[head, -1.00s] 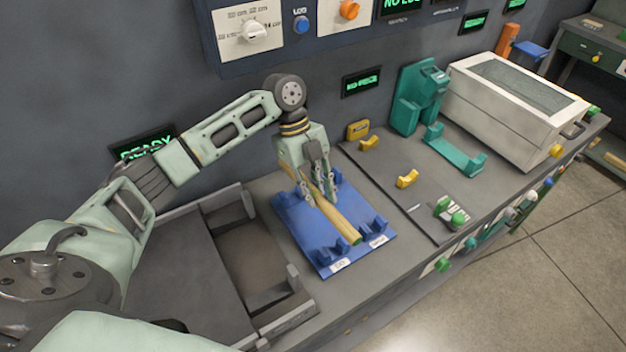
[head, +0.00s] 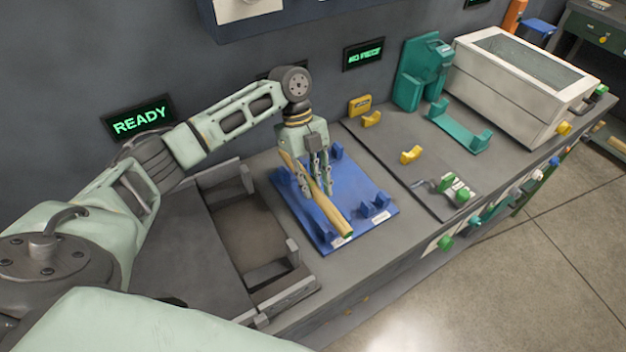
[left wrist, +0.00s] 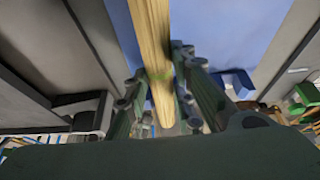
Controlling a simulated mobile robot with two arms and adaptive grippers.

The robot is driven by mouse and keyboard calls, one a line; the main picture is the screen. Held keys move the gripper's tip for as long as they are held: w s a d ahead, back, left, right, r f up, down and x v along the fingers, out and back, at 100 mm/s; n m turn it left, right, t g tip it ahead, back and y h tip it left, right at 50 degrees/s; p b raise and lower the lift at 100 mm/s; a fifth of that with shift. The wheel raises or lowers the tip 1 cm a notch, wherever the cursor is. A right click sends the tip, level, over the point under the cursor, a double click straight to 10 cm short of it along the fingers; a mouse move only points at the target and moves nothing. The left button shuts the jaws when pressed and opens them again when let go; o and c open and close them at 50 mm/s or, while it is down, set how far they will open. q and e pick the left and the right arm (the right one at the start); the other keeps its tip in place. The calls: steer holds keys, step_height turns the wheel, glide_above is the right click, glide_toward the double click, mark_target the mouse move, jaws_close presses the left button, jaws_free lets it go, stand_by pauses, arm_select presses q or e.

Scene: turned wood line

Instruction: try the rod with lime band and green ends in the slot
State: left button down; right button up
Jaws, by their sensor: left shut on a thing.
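The wooden rod (head: 336,218) has a green end at its front tip. A lime band on the rod (left wrist: 152,35) shows between the fingers in the left wrist view. My left gripper (head: 316,190) is shut on the rod over the blue tray (head: 328,244). The rod slants from back left to front right; its height above the tray is hard to tell. The slot appears to be the recess (head: 243,228) in the grey fixture, left of the tray. My right gripper is not in view.
A READY display (head: 140,120) glows on the wall. The fixture's recess looks empty.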

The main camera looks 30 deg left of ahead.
arm_select(q)
steer(key=shift+f, duration=0.3)
steer(key=c, duration=1.4)
jaws_free()
step_height(320, 180, up, 10)
